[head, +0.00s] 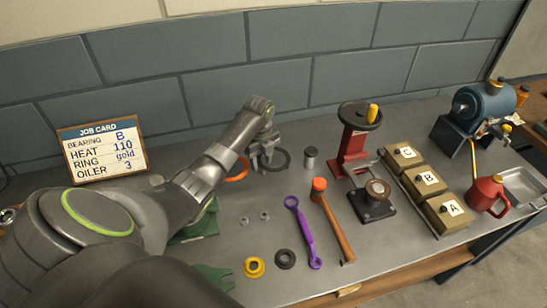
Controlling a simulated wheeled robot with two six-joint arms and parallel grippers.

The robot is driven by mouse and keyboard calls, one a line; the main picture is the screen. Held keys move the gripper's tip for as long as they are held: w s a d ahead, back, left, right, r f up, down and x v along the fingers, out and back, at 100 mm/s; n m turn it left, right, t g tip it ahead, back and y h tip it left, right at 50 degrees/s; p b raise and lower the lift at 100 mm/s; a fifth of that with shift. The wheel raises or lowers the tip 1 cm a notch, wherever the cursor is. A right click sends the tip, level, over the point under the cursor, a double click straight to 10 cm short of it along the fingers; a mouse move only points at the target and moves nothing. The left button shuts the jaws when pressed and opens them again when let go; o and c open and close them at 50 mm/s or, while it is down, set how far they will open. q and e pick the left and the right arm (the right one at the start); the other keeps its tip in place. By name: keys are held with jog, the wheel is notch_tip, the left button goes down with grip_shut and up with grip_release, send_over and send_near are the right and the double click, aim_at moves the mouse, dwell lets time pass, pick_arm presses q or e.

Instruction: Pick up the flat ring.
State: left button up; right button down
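Several rings lie on the grey bench, and I cannot tell for sure which one is the flat ring. A wide dark ring (284,160) lies at the back, beside or under my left gripper (261,160). An orange ring (238,171) is just left of it, partly hidden by my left arm. A small gold ring (254,267) and a small dark ring (285,259) lie at the front edge. My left gripper reaches down over the near side of the wide dark ring. Its fingertips are small and dark, so its opening and any contact are unclear. My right gripper is out of view.
A purple wrench (302,232) and an orange-headed hammer (333,220) lie mid-bench. A red press (354,140), boxes lettered A (448,213), B and C, and a red oiler (486,194) stand to the right. The job card (103,150) stands back left.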

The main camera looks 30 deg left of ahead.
pick_arm(q)
jog(key=shift+f, duration=0.2)
dwell(0.6)
grip_shut()
